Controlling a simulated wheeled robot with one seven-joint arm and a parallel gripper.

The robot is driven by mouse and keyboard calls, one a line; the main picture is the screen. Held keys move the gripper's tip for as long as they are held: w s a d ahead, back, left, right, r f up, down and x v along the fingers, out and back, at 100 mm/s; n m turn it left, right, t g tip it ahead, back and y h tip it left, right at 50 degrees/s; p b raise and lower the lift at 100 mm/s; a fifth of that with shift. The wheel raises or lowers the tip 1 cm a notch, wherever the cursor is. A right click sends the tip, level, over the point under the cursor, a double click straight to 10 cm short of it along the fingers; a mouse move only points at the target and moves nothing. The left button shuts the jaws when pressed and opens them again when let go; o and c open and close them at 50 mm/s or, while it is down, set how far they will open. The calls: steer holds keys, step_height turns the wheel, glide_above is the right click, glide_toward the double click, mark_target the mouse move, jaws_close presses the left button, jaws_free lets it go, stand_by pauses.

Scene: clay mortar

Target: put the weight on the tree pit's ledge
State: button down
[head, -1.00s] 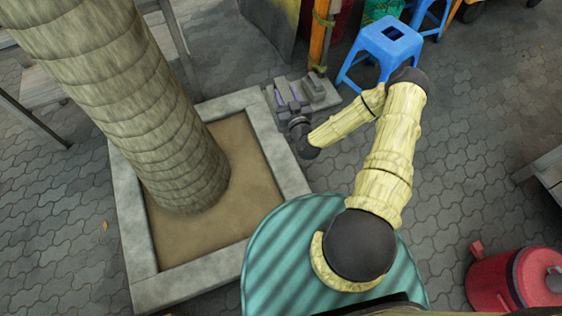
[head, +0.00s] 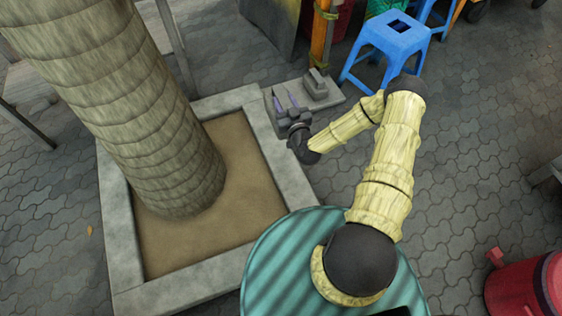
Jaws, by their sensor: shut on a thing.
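The tree pit's ledge (head: 271,145) is a raised grey stone rim around brown soil and a thick ringed trunk.
A grey slab (head: 328,99) lies right of the pit's far corner, with another grey block (head: 316,84) on it. A wooden post (head: 320,40) stands behind. A blue stool (head: 390,45) is to the right. A red container (head: 525,285) stands at lower right.

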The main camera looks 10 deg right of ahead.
steer(key=w+f+b, duration=0.2)
steer(key=f+b, duration=0.9)
steer(key=w+f+b, duration=0.2)
steer(key=f+b, duration=0.8)
steer(key=b, duration=0.2)
steer(key=shift+f+n+y, duration=0.3)
steer(key=shift+f+y, duration=0.1)
step_height(320, 180, down, 6)
steer(key=b, duration=0.4)
steer(key=shift+f, duration=0.15)
step_height(320, 180, down, 4)
steer(key=b, duration=0.2)
steer(key=shift+b, duration=0.3)
